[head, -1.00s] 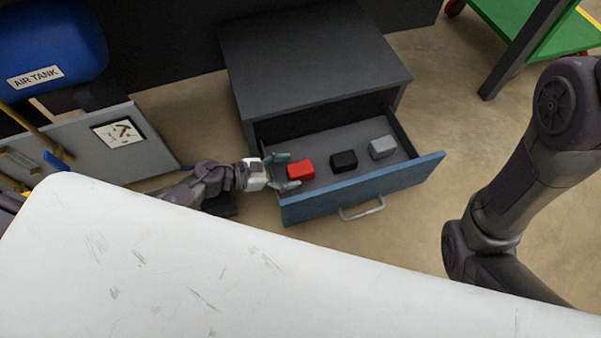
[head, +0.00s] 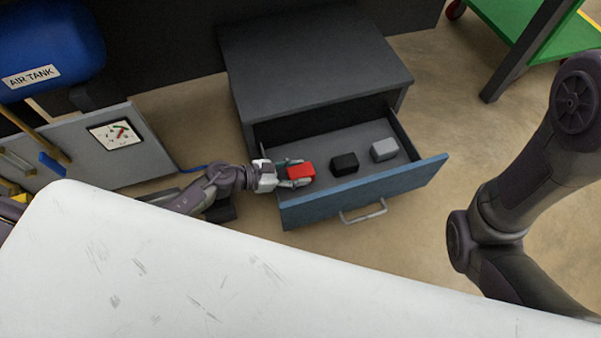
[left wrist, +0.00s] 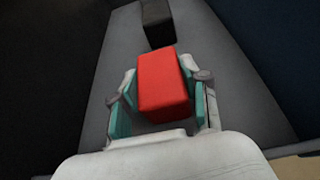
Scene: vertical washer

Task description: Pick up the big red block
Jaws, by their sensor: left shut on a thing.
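The red block (head: 301,172) is in the open drawer at its left end. It also shows large in the left wrist view (left wrist: 163,85). My left gripper (head: 297,173) reaches in from the left and is shut on the red block. In the left wrist view its teal finger pads (left wrist: 160,104) stand on both sides of the block. I cannot tell whether the block is clear of the drawer floor. My right gripper is not in view; only my right arm shows at the right.
The drawer (head: 370,194) hangs open from a dark cabinet (head: 310,60). A black block (head: 344,164) and a grey block (head: 384,149) lie in it, right of the red one. A blue air tank (head: 50,45) is at the upper left. A white surface (head: 200,270) fills the foreground.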

